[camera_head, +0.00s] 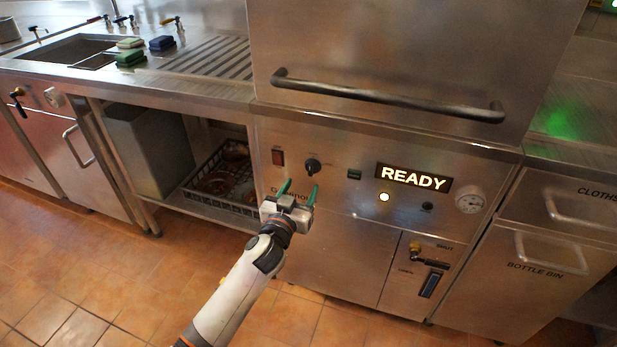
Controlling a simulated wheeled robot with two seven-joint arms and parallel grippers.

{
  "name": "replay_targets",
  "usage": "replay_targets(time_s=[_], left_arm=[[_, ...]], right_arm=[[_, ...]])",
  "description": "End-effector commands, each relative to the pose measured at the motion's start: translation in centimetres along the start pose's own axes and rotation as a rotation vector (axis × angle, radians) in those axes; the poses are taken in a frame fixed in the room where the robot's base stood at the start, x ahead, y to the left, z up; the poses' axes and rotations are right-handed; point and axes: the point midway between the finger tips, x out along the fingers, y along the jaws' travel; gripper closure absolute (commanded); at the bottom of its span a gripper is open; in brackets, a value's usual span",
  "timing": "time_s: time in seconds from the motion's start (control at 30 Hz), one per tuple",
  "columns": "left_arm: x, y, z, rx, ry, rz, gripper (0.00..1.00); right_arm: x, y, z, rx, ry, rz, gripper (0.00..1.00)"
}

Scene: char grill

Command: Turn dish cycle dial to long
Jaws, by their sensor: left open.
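The dish cycle dial (313,166) is a round black knob on the steel front panel of the dishwasher (300,225), between a red-brown switch (278,157) and a small green button (354,174). Its markings are too small to read. My left gripper (298,189) has two green fingers pointing up at the panel, spread apart and empty. The fingertips are just below the dial, and I see no contact with it. My right gripper is not in view.
A lit display (413,178) reads READY, with a lit round lamp (384,197) below it. A long bar handle (390,97) sticks out above the panel. A gauge (470,201) is at the right. A rack with dishes (205,197) sits on the shelf at left.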

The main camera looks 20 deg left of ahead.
Motion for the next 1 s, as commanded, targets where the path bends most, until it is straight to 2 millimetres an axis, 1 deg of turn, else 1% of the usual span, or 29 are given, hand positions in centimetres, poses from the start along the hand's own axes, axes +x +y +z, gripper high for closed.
replay_targets(time_s=[0.03,0.1,0.2,0.3,0.4,0.5,0.73,0.77,1.0], left_arm=[[1.2,0.0,0.0,0.002,-0.002,0.0,0.44],[2.6,0.0,0.0,0.001,-0.002,-0.001,0.44],[4.2,0.0,0.0,0.0,-0.001,0.0,0.44],[5.5,0.0,-0.1,0.001,0.0,0.0,0.44],[6.2,0.0,-0.1,0.0,0.001,0.0,0.44],[6.5,0.0,-0.1,0.0,0.002,-0.001,0.44],[6.5,0.0,-0.1,-0.001,0.002,-0.001,0.44],[6.5,0.0,-0.1,0.0,0.002,-0.001,0.46],[6.5,0.0,-0.1,0.0,0.002,-0.001,0.85]], right_arm=[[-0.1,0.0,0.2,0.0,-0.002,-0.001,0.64],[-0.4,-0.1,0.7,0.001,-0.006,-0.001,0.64],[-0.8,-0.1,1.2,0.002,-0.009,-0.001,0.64],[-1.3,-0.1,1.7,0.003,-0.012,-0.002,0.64],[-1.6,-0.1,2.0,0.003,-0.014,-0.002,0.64],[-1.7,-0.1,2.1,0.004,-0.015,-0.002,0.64],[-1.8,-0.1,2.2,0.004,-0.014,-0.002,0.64],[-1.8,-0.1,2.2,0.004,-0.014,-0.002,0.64],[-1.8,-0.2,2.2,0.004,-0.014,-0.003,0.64]])
